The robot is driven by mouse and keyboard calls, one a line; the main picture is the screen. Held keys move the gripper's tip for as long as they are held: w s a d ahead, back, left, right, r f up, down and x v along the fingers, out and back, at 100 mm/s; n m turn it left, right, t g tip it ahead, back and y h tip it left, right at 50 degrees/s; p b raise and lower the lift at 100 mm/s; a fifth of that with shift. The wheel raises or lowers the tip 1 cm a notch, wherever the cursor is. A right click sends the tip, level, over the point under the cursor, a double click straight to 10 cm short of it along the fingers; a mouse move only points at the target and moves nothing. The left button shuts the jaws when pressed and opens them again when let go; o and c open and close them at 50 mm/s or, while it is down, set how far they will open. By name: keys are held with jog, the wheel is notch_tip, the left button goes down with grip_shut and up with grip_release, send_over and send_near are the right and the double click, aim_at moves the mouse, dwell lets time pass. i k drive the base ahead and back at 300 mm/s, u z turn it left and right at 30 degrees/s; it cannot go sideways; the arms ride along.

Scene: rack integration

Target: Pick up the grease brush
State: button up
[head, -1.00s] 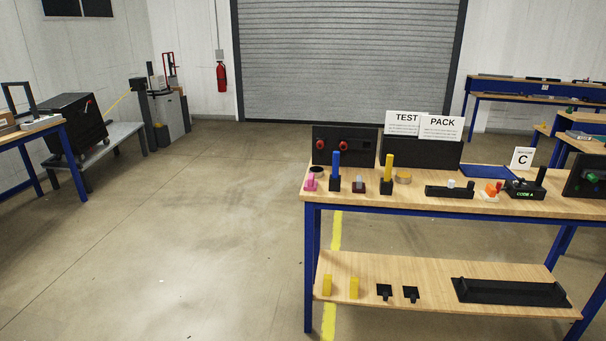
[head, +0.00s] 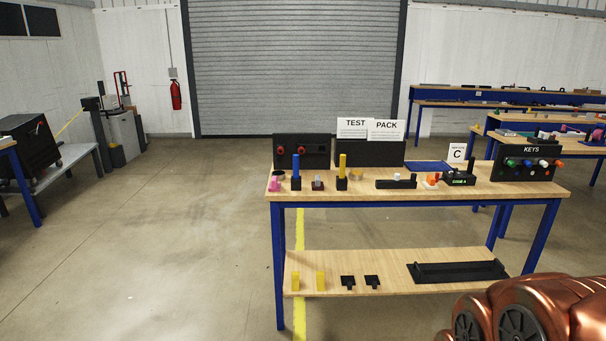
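I cannot tell which item is the grease brush at this size. On the near workbench (head: 400,196), a blue upright handle (head: 296,168) and a yellow upright handle (head: 342,168) each stand in a dark base. A pink piece (head: 274,184) is at the left end, and a small grey-topped dark piece (head: 317,183) stands between the two handles. A dark bar-shaped holder (head: 396,184) lies right of the middle. My gripper is not in view; a copper-coloured part, probably of my arm, fills the bottom right corner.
The bench has a lower shelf (head: 340,258) with yellow blocks, small black pieces and a long black tray (head: 456,272). A KEYS panel (head: 528,162) stands at its right end. Open floor (head: 150,250) lies left of the bench. More blue benches stand behind right.

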aim_at(343, 157)
jog(key=z, duration=0.1)
jog(key=i, duration=1.2)
jog(key=u, duration=0.9)
jog(key=i, duration=1.55)
jog(key=u, duration=0.35)
